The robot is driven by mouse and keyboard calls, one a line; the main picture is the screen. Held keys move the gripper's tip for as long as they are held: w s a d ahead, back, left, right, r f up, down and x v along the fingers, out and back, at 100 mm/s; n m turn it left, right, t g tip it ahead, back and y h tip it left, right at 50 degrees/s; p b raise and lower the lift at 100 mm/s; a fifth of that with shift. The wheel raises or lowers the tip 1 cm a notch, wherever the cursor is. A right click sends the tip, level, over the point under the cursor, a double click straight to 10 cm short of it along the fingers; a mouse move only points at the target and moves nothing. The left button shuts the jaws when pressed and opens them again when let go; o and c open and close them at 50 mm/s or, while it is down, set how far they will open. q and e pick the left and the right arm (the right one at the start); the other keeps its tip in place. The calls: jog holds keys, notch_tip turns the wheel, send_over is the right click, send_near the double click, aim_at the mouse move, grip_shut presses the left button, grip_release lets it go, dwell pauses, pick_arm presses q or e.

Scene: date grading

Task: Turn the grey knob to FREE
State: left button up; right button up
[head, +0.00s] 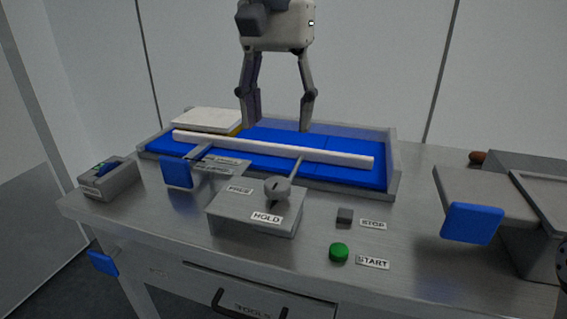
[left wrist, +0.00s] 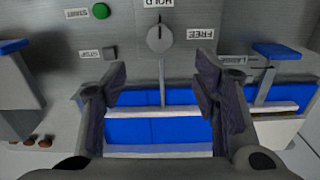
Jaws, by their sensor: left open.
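The grey knob (head: 277,187) sits on a grey box (head: 228,209) on the table. It also shows in the left wrist view (left wrist: 159,40), where its dark mark points toward the HOLD label. A thin grey rod extends from it on the side away from HOLD. The HOLD label (head: 267,217) is on the box's near side, and the FREE label (head: 240,190) is to the knob's left in the head view. My left gripper (head: 278,127) is open and empty, above the blue-floored tray behind the knob, not touching the knob.
A long white bar (head: 270,149) lies across the blue tray (head: 393,170). A green START button (head: 339,252) and a dark STOP button (head: 345,215) are right of the box. A blue-ended paddle (head: 176,172) stands at left, another blue-ended part (head: 471,224) at right.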

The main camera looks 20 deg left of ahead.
aim_at(278, 182)
pick_arm(q)
jog(key=f, duration=1)
jog(key=shift+s+f+p, duration=0.2)
jog(key=shift+s+p, duration=0.05)
jog(key=shift+p, duration=0.1)
jog(key=c, duration=1.2)
